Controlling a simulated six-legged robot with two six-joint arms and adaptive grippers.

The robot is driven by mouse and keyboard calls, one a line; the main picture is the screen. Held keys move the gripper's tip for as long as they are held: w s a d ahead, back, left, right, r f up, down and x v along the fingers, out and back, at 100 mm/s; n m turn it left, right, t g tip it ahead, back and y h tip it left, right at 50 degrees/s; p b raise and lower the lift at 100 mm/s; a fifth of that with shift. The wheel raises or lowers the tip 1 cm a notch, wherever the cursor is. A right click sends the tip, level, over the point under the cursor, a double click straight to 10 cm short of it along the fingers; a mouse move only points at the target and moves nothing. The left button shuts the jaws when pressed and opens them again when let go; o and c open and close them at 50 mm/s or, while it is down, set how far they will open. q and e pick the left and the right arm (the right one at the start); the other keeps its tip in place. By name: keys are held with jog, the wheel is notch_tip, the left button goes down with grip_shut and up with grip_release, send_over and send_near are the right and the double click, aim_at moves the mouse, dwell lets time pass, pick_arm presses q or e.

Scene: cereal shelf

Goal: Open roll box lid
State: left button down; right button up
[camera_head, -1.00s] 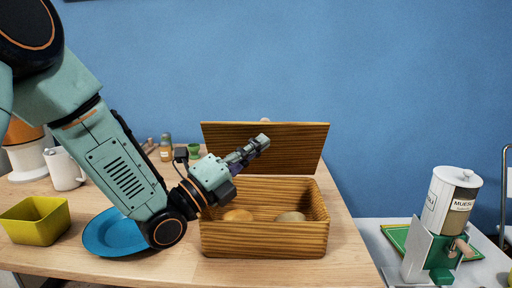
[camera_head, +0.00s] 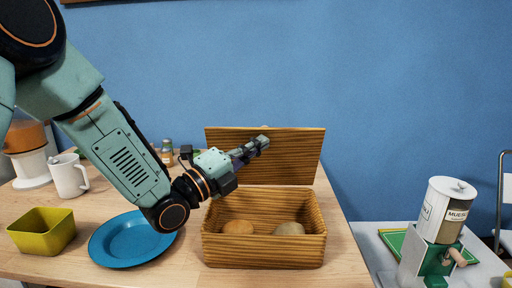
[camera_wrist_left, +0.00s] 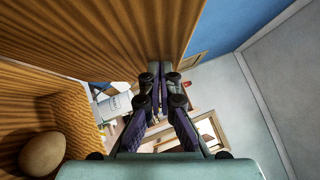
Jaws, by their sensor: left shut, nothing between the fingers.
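The roll box (camera_head: 264,252) is a wooden striped box on the table. Its lid (camera_head: 297,160) stands up at the back, so the box is open. Two rolls lie inside, a tan one (camera_head: 238,227) and a greyer one (camera_head: 289,229). My left gripper (camera_head: 262,142) is shut and empty, above the box and in front of the lid's inner face. In the left wrist view the shut fingers (camera_wrist_left: 160,75) lie close beside the lid (camera_wrist_left: 140,30), and a roll (camera_wrist_left: 42,150) shows at lower left. Whether the fingers touch the lid, I cannot tell.
A blue plate (camera_head: 125,240) lies left of the box under my arm. A yellow-green bowl (camera_head: 42,232) and a white mug (camera_head: 68,177) stand farther left. A muesli dispenser (camera_head: 438,225) stands on a separate surface at right. Table right of the box is narrow.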

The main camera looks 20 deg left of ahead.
aim_at(254, 136)
pick_arm(q)
jog(key=shift+w+a+r+n+g+y+p, duration=0.15)
jog(key=shift+w+r+n+y+p, duration=0.2)
jog(key=shift+p, duration=0.3)
jog(key=shift+w+a+r+n+g+y+p, duration=0.1)
jog(key=shift+w+a+r+n+g+p, duration=0.15)
jog(key=shift+w+p, duration=0.4)
jog(key=shift+w+a+r+n+g+y+p, duration=0.15)
jog(key=shift+w+n+p, duration=0.25)
jog(key=shift+p, duration=0.25)
jog(key=shift+d, duration=0.1)
jog(key=shift+f, duration=0.1)
jog(key=shift+s+d, duration=0.1)
